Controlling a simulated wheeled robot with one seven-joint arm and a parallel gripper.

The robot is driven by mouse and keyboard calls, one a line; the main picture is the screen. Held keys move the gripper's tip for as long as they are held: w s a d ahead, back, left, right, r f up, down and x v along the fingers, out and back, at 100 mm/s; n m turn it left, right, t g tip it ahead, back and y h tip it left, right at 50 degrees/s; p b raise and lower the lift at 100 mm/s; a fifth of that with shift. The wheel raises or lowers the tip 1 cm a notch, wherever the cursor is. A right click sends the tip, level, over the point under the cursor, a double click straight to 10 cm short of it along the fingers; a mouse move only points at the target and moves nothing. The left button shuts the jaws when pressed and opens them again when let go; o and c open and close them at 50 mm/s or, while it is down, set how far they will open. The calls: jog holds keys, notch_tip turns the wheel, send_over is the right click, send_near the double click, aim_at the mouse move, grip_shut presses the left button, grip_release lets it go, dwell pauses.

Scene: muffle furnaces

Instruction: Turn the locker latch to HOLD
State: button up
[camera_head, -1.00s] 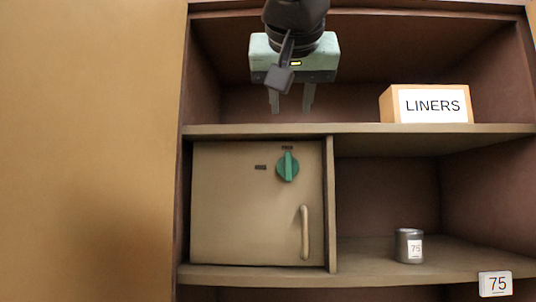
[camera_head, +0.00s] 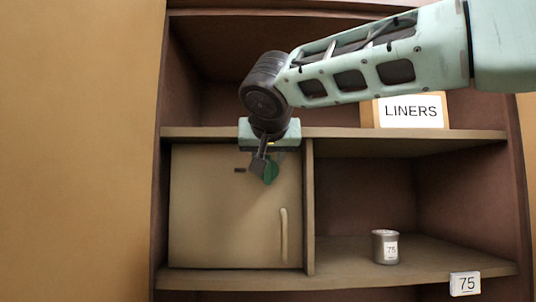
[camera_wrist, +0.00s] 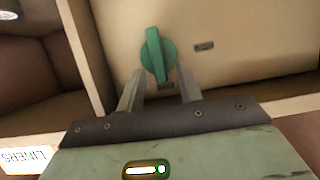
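The locker (camera_head: 215,225) is a closed beige door in the shelf unit, with a curved handle (camera_head: 284,235) at its right side. The green latch knob (camera_head: 271,173) is on the upper right of the door, partly hidden behind my gripper in the head view. In the wrist view the knob (camera_wrist: 157,55) has its raised bar nearly upright, in line with a small dark label at its lower end. A second dark label (camera_wrist: 204,46) lies beside it. My gripper (camera_wrist: 160,88) is open, its two fingers apart and just short of the knob, with nothing between them.
A grey can marked 75 (camera_head: 385,247) stands in the open compartment to the right. The shelf edge (camera_head: 400,133) runs just above the door.

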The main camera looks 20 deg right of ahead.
jog(key=shift+w+d+f, duration=0.1)
jog(key=shift+w+f, duration=0.05)
jog(key=shift+w, duration=0.2)
jog(key=shift+c, duration=0.2)
grip_shut()
jog(key=shift+w+a+f+n+t+h+b, duration=0.15)
jog(key=shift+a+f+n+h+b, duration=0.3)
jog(key=shift+n+h+b, duration=1.2)
jog(key=shift+w+a+f+n+t+h+p, duration=0.15)
jog(key=shift+a+f+n+h, duration=0.5)
jog(key=shift+n, duration=2.15)
jog(key=shift+w+a+f+n+t+h+b, duration=0.1)
jog(key=shift+a+f+n+t+h+b, duration=0.15)
jog(key=shift+n+h+b, duration=1.45)
jog(key=shift+n+y+p, duration=0.3)
jog(key=shift+n+p, duration=0.45)
jog(key=shift+p, duration=0.05)
